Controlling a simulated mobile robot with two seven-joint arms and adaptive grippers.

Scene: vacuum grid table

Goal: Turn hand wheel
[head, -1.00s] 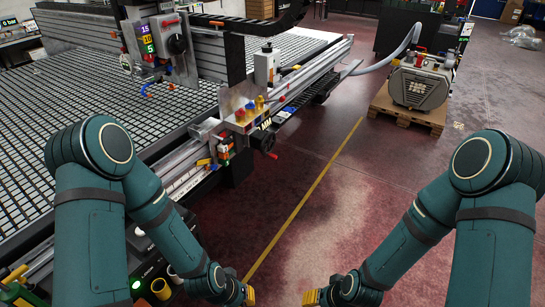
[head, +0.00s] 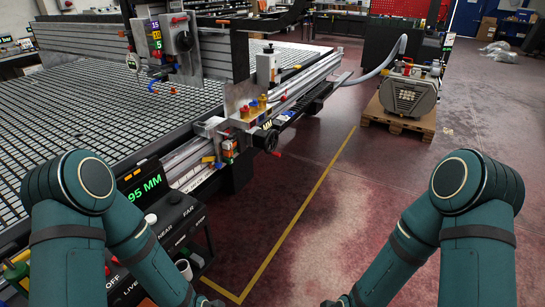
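A black hand wheel with a red handle (head: 267,140) sits at the near right corner of the vacuum grid table (head: 75,100), at the end of its side rail. A second dark round wheel or knob (head: 183,41) with a red part above it is on the gantry head at upper left; I cannot tell which one the task means. My two arms come in from the bottom left and bottom right.
A black control panel (head: 178,222) with a green "95 MM" display (head: 144,188) stands at the table's near side, close to my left arm. A grey pump (head: 408,96) rests on a wooden pallet (head: 398,120) at the right. The red floor with a yellow line (head: 300,215) is clear.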

